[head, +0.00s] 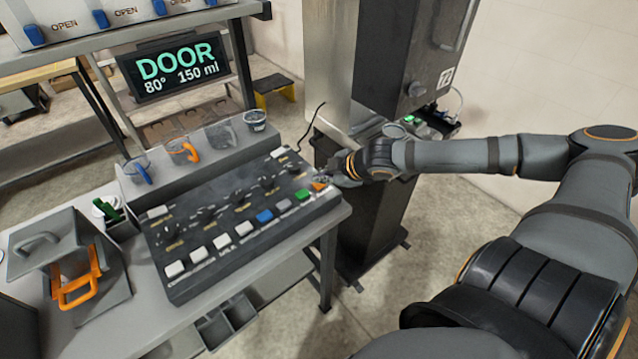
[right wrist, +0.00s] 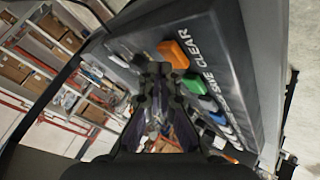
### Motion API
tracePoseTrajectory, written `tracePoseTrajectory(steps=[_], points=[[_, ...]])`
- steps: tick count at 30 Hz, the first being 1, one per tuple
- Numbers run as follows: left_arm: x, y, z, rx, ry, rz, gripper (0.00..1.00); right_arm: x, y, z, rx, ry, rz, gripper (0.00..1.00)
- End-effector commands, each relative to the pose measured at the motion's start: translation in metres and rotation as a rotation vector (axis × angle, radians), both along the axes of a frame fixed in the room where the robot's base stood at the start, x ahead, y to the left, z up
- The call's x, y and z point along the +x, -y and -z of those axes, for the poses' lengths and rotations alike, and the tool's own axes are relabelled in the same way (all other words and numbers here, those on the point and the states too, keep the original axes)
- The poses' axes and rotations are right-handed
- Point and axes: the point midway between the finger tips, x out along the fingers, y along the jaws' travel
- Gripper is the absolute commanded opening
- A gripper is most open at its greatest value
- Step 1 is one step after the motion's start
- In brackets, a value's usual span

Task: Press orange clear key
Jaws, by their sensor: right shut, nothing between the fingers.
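The orange clear key (head: 318,186) sits at the right end of the front key row on the dark control panel (head: 215,268). In the right wrist view the orange key (right wrist: 174,53) shows just beyond and right of the fingertips, near the word CLEAR. My right gripper (head: 326,181) is shut and empty, with its tips close beside the orange key. I cannot tell whether they touch it. In the right wrist view the shut fingers (right wrist: 152,70) point toward the panel. My left gripper is not in view.
Green (head: 302,194), grey (head: 284,205) and blue (head: 264,216) keys lie left of the orange one, then several white keys. Black knobs stand behind them. A tall dark machine (head: 400,60) stands at right.

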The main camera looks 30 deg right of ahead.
Motion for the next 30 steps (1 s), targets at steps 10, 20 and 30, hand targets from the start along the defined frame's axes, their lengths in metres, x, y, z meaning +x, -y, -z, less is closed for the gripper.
tracePoseTrajectory(steps=[10,20,30], points=[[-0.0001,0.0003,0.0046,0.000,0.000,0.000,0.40,0.0000,0.0000,0.0046,0.000,0.000,0.000,0.00],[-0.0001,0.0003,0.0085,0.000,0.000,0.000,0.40,0.0000,0.0001,0.0085,0.000,0.000,0.000,0.00],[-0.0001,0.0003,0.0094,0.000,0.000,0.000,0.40,-0.0001,0.0001,0.0096,0.000,-0.001,0.001,0.00]])
